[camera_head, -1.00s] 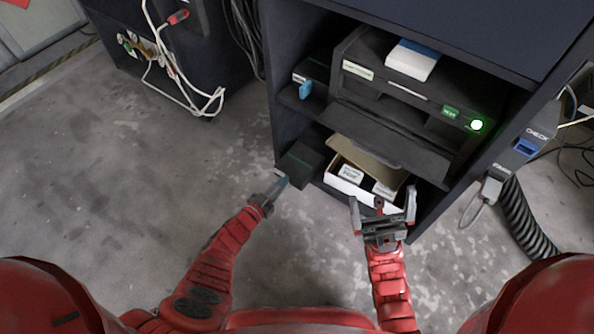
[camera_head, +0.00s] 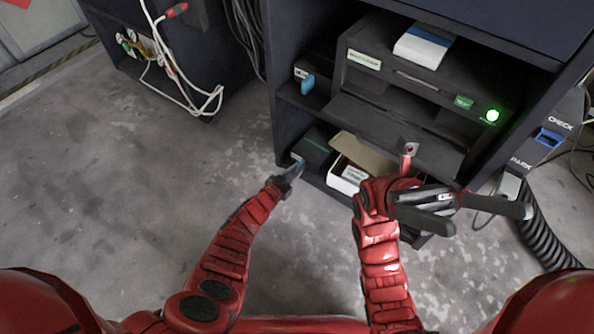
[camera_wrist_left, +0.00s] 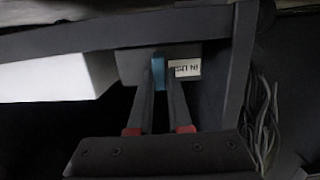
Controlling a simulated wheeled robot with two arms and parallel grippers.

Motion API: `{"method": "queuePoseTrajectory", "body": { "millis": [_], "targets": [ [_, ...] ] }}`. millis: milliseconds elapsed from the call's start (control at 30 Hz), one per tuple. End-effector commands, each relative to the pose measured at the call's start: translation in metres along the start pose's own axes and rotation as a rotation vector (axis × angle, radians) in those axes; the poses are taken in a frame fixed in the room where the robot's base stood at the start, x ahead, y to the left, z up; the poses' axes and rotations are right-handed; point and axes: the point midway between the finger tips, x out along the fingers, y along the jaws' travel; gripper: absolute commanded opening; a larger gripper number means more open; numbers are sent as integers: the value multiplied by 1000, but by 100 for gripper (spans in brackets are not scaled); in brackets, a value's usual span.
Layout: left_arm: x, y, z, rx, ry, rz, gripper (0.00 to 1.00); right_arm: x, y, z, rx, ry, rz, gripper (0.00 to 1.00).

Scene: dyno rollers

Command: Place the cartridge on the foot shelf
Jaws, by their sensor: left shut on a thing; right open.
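The dark cartridge (camera_head: 315,150) is at the left end of the cabinet's bottom shelf, the foot shelf (camera_head: 345,203), left of a white carton. My left gripper (camera_head: 296,168) is shut on the cartridge's blue tab (camera_wrist_left: 158,76), at its near end. In the left wrist view the cartridge's grey end face (camera_wrist_left: 130,66) carries a white lettered label. I cannot tell whether the cartridge's underside touches the shelf. My right gripper (camera_head: 488,214) is open and empty, in front of the cabinet's right side, its fingers pointing right.
The open white carton (camera_head: 344,178) stands close to the cartridge's right. A dark machine with a lowered flap (camera_head: 390,135) and a green light sits above. Another blue-tabbed unit (camera_head: 308,82) is on the shelf above. Cables hang at the left; a hose (camera_head: 540,235) is at the right.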

Motion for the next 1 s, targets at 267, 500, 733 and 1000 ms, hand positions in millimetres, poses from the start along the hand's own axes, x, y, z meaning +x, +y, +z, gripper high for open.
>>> {"method": "queuePoseTrajectory", "body": {
  "millis": [267, 500, 733, 1000],
  "targets": [
    [-1, 0, 3, 0, -7, -1, 21, 2, 1, -1, 1, 10, 6, 100],
    [0, 0, 2, -1, -5, -1, 47, 2, 1, -1, 1, 9, 5, 100],
    [-1, 0, 1, -1, -4, -1, 47, 0, 0, 0, 0, 1, 1, 100],
    [-13, 0, -2, 0, -3, -1, 47, -37, -11, 17, -21, -214, -104, 100]
  ]
}}
